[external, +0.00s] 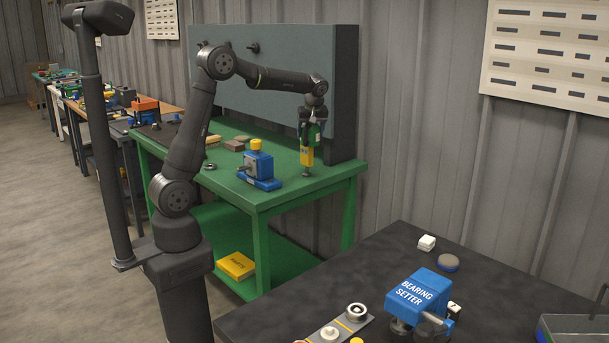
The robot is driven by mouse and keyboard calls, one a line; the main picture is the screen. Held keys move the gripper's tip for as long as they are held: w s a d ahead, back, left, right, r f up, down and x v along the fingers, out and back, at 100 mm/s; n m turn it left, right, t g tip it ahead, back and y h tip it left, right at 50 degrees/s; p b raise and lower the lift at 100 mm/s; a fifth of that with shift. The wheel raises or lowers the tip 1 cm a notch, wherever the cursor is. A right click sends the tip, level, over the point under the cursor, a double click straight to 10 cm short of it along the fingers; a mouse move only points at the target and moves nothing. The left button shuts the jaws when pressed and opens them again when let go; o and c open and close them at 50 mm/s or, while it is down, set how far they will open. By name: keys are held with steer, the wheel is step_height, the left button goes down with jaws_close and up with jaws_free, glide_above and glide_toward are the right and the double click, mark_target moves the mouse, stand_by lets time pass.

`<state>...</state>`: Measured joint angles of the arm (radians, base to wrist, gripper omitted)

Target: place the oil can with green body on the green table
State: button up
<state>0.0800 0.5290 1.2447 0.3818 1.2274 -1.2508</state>
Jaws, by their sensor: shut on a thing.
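The green table (285,199) stands in the middle of the view, in front of a grey back panel. My gripper (311,122) points down over the right part of its top. It is shut on the oil can with green body (318,134), whose green shows between and beside the fingers. A yellow part (307,156) hangs below the green, seemingly of the same can. A small grey round piece (307,174) shows right under it at the tabletop. I cannot tell whether the can touches the table. The fingers hide part of the can.
A blue device with a yellow knob (258,167) stands on the green table left of my gripper. Brown blocks (235,145) lie farther back. A yellow box (236,265) is on the lower shelf. A dark table with a blue bearing setter (417,297) fills the lower right.

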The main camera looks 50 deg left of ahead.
steer(key=s+a+n+g, duration=0.25)
steer(key=a+n, duration=0.35)
steer(key=a, duration=1.1)
steer(key=n+g, duration=0.2)
steer(key=n, duration=0.3)
glide_above(230, 162)
step_height(230, 162, down, 11)
steer(key=shift+w+a+f, duration=0.15)
steer(key=shift+a+f, duration=0.1)
steer(key=shift+f, duration=1.9)
steer(key=shift+f, duration=0.1)
steer(key=o, duration=1.2)
steer(key=shift+f, duration=0.1)
